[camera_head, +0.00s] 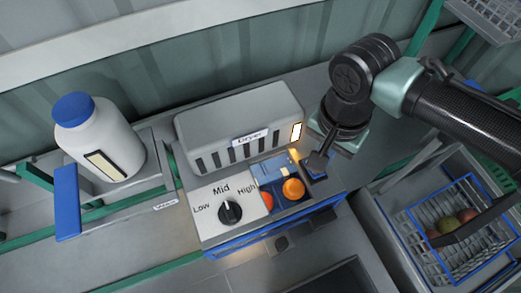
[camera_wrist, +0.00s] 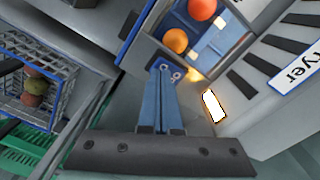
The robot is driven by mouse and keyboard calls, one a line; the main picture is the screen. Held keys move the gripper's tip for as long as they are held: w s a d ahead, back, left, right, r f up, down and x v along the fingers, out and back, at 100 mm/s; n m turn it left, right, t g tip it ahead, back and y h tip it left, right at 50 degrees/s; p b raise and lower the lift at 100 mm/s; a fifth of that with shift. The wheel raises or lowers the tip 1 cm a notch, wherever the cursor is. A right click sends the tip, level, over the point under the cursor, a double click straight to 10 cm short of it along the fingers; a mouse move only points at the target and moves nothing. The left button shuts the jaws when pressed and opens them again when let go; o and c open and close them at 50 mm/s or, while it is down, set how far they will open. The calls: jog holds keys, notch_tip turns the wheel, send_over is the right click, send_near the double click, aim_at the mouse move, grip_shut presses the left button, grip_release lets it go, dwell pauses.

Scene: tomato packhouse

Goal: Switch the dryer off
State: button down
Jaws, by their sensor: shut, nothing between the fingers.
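The dryer (camera_head: 240,125) is a grey box with dark vent slots, a "Dryer" label and a lit white panel (camera_head: 297,131) at its right end. That panel also shows in the wrist view (camera_wrist: 214,106). In front of it is a white plate marked Low, Mid and High with a black knob (camera_head: 230,212); its pointer points up towards Mid. My gripper (camera_head: 317,163) is shut and empty at the right end of the dryer's front, beside a small orange glow. In the wrist view its fingertips (camera_wrist: 162,70) hide part of the surface there; contact cannot be told.
Orange and red tomatoes (camera_head: 293,189) lie in a blue-lined tray right of the knob. A white bottle with a blue cap (camera_head: 99,137) stands at left on a stand. A wire basket with fruit (camera_head: 470,257) sits at lower right. Bare bench (camera_head: 165,235) shows left of the knob.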

jog(key=shift+f+b, duration=0.45)
jog(key=shift+f, duration=0.45)
jog(key=shift+s+r, duration=0.1)
notch_tip(320, 180, up, 7)
jog(key=p, duration=0.7)
dwell(0.3)
dwell(0.4)
